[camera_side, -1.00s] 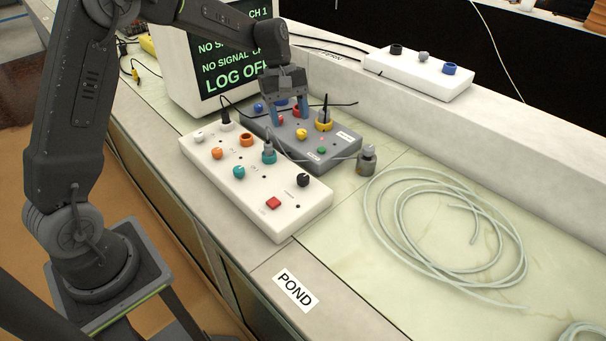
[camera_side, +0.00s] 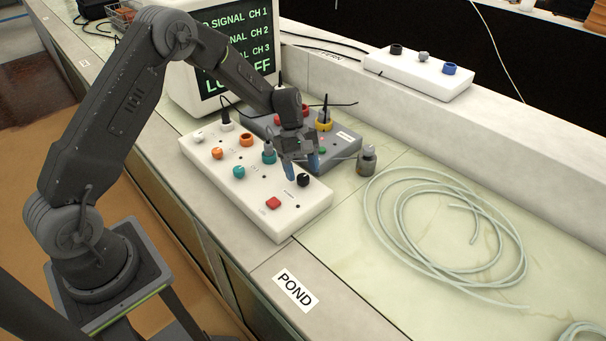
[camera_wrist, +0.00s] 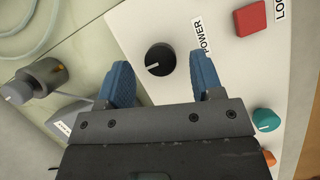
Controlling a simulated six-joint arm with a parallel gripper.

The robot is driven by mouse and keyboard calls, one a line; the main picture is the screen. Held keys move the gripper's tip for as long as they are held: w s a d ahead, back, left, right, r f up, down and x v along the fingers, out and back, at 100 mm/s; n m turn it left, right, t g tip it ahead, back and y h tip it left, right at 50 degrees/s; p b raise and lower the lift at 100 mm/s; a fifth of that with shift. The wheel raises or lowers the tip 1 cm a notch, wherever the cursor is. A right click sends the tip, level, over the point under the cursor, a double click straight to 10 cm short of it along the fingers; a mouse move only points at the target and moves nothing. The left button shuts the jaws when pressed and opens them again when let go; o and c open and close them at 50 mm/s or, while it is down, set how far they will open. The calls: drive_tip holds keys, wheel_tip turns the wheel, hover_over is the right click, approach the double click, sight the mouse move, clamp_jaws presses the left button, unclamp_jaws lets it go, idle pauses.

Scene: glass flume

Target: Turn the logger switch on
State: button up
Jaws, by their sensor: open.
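The white logger box (camera_side: 255,210) lies on the bench with coloured knobs and sockets along its top. Near its front end are a black rotary knob (camera_side: 303,180) and a red square button (camera_side: 273,203). In the wrist view the black knob (camera_wrist: 160,60) has a white pointer line and stands beside a label reading POWER (camera_wrist: 202,37). The red button (camera_wrist: 250,18) is at the upper right, by a partly cut-off label. My gripper (camera_side: 303,172) is open and empty above the box. In the wrist view the knob shows between and beyond its blue fingertips (camera_wrist: 163,82).
A grey box (camera_side: 345,145) with coloured sockets stands behind the white one. Coiled tubing (camera_side: 445,230) lies on the right.

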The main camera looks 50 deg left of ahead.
drive_tip(key=shift+x, duration=0.95)
drive_tip(key=c, duration=0.9)
